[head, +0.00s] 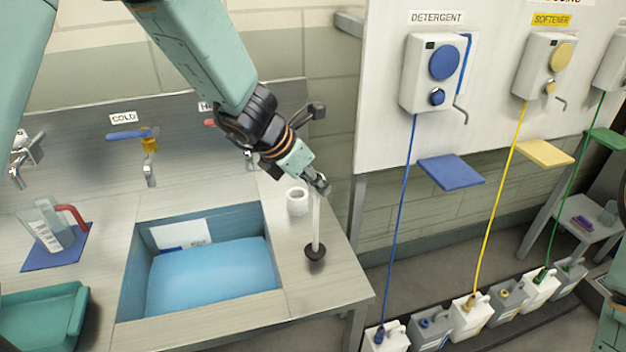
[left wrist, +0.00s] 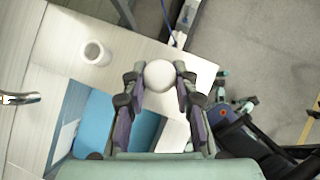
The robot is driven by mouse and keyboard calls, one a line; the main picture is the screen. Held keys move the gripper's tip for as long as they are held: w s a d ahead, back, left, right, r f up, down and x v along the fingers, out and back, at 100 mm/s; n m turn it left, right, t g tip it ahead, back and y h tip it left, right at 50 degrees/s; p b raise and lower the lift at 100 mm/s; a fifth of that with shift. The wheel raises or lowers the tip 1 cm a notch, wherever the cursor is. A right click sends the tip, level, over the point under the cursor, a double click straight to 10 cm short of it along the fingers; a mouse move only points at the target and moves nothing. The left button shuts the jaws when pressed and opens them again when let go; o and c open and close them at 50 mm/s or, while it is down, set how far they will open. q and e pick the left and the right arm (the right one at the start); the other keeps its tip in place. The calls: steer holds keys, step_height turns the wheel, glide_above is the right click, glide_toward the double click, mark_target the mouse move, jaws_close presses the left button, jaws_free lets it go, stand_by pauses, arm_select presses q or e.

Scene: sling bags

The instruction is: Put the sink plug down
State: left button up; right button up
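The sink plug (head: 316,232) is a tall white tube with a round black base. It stands upright at the counter to the right of the sink, its base at the counter top; I cannot tell whether it touches or hangs just above. My left gripper (head: 320,184) is at the tube's top end. In the left wrist view the plug's round white top (left wrist: 160,74) sits between the two fingers of my left gripper (left wrist: 161,80), which close in on both sides. The black base is hidden there. My right gripper is not in view.
The sink (head: 133,270) holds blue water. A white cup-like roll (head: 297,201) stands close behind the plug. A jug (head: 47,228) on a blue mat and a green tub (head: 40,318) are at left. Canisters (head: 470,312) line the floor at right. The counter's front right is clear.

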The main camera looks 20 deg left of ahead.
arm_select(q)
steer(key=o, duration=0.4)
steer(key=shift+w+d+f, duration=0.1)
steer(key=shift+w, duration=0.1)
steer(key=shift+s, duration=0.15)
steer(key=shift+s+r+p, duration=0.1)
steer(key=shift+r+p, duration=0.3)
steer(key=shift+r, duration=0.2)
steer(key=p+v, duration=0.5)
steer(key=v, duration=0.6)
steer(key=shift+p, duration=0.35)
steer(key=shift+r, duration=0.1)
